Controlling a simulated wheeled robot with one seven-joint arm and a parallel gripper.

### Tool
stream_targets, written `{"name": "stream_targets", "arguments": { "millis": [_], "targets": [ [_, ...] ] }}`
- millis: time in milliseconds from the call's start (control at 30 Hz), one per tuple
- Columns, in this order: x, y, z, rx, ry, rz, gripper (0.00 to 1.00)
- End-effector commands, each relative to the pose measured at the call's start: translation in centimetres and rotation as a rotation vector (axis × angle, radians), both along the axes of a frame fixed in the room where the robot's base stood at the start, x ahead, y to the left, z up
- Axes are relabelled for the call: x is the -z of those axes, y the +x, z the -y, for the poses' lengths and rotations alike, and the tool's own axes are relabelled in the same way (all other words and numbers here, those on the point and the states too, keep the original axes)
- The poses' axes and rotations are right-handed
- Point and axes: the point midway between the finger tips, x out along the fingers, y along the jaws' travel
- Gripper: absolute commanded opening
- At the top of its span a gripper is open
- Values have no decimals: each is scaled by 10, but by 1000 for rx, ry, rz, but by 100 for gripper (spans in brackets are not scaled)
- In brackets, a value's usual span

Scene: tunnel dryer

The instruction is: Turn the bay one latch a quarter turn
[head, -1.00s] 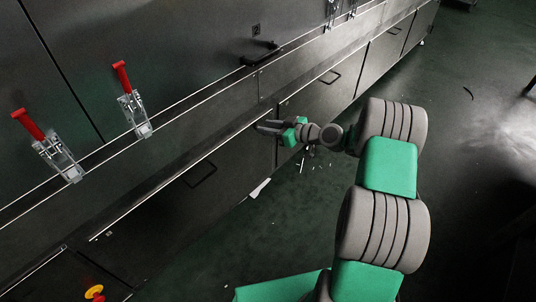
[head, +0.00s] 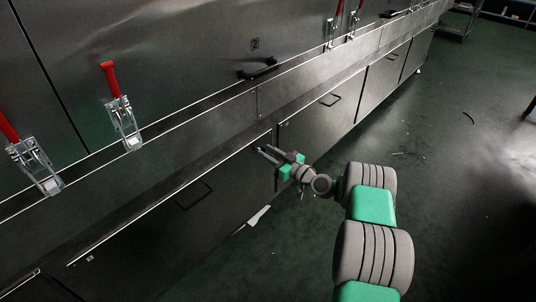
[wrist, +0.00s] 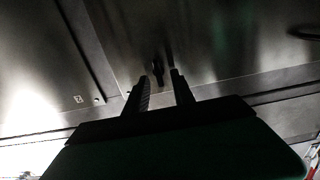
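My gripper (head: 268,152) is in front of the lower panels of the dark dryer wall in the head view. In the wrist view its two fingers (wrist: 160,88) are apart with nothing held between them. A small dark upright fitting (wrist: 157,68) shows beyond the fingertips; I cannot tell whether it is the bay one latch. In the head view a black handle (head: 258,70) sits on the wall below a label "2" (head: 255,44), above and left of the gripper and apart from it. No label for bay one is readable.
Red-handled clamps (head: 122,115) stand along the ledge on the left, with others (head: 333,30) at the upper right. Lower doors with bar handles (head: 330,99) line the wall. A white scrap (head: 258,216) lies at its foot. The green floor (head: 440,130) to the right is open.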

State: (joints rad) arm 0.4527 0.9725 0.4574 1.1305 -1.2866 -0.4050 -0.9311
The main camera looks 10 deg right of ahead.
Motion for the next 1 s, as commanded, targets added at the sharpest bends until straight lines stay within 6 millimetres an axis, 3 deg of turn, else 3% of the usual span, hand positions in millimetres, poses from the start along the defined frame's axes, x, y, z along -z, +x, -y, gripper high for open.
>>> {"name": "stream_targets", "arguments": {
  "millis": [67, 400, 1000],
  "targets": [
    [0, 0, 0, 0, 0, 0, 28],
    [0, 0, 0, 0, -1, -1, 1],
    [0, 0, 0, -1, 7, -6, 0]
  ]
}}
